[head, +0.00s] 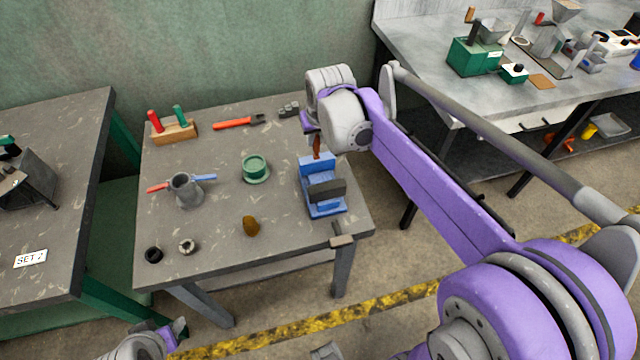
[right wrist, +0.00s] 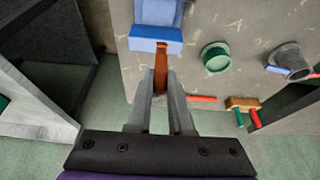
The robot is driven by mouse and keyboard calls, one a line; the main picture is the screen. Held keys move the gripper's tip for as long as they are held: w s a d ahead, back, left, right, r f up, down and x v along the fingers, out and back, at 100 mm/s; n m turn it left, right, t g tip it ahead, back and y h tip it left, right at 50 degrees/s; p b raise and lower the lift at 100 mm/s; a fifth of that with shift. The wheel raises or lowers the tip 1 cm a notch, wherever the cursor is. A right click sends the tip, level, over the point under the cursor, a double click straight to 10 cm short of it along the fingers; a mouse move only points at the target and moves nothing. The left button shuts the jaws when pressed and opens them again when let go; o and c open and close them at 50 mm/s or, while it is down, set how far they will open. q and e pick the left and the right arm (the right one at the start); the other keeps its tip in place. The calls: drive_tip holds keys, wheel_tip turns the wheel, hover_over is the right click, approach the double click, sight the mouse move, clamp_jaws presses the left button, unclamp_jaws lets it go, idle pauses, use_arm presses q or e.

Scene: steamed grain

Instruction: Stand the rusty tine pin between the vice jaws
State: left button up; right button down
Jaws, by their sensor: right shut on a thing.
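The rusty tine pin (head: 317,149) is a short brown-orange rod. My right gripper (head: 311,131) is shut on it at the far side of the vice. In the right wrist view the pin (right wrist: 161,64) runs between the two fingers (right wrist: 160,88), its end at the edge of a blue vice jaw. The blue vice (head: 308,164) with a dark block on its near part stands at the table's right side; it also shows in the right wrist view (right wrist: 155,33). I cannot tell whether the pin touches the vice. My left gripper (head: 177,330) is low at the bottom edge, partly cut off.
On the table are a green round dish (head: 256,168), a grey mug (head: 186,190), a brown lump (head: 250,226), two small rings, a wooden block with red and green handles (head: 173,131), and an orange tool (head: 238,123). The table's front middle is mostly clear.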

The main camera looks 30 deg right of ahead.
drive_tip(key=shift+s+d+r, duration=0.15)
drive_tip(key=shift+d+r, duration=0.15)
drive_tip(key=shift+d+f+b, duration=0.15)
drive_tip(key=shift+f+b, duration=0.35)
drive_tip(key=shift+f, duration=4.1)
drive_tip(key=shift+s+f, duration=0.1)
drive_tip(key=c, duration=0.8)
unclamp_jaws()
